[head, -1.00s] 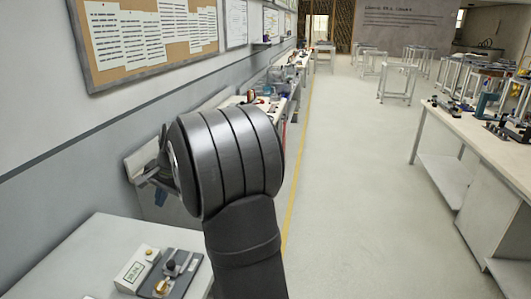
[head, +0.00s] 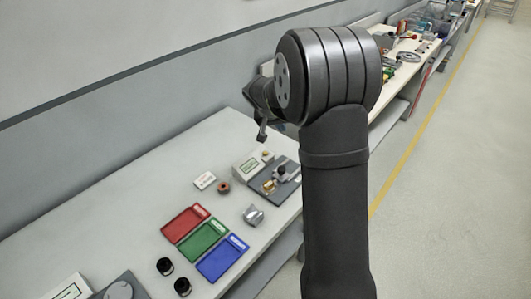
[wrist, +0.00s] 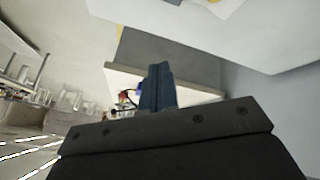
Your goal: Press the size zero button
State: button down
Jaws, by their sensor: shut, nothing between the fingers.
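My gripper (head: 262,132) is above the far part of the white table, partly hidden behind my wrist. In the wrist view its fingers (wrist: 157,88) are together and empty. A small device with a white sloped display box (head: 249,165) and a dark base with brass and black parts (head: 278,177) stands on the table below and right of the gripper. A second white box with a green label (head: 70,291) and a grey round part (head: 120,291) is cut off at the lower left. I cannot make out a button marked size zero on either.
Red (head: 185,222), green (head: 203,240) and blue (head: 222,259) trays lie mid-table. Near them are a silver metal piece (head: 253,215), a copper-coloured ring (head: 223,188), a white card (head: 205,181) and two black cylinders (head: 165,266). A grey wall borders the table's left side.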

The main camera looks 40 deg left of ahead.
jog(key=s+a+f+n+t+y, duration=0.1)
jog(key=s+a+n+t, duration=0.1)
jog(key=a+n, duration=0.2)
jog(key=shift+a+f+n+y, duration=0.3)
jog(key=shift+a, duration=0.5)
send_over(264, 156)
jog(key=shift+s+f, duration=0.1)
jog(key=shift+f, duration=4.3)
jog(key=shift+d+f, duration=0.1)
jog(key=shift+f, duration=0.05)
jog(key=shift+f, duration=0.3)
jog(key=shift+f, duration=0.5)
jog(key=shift+r, duration=0.95)
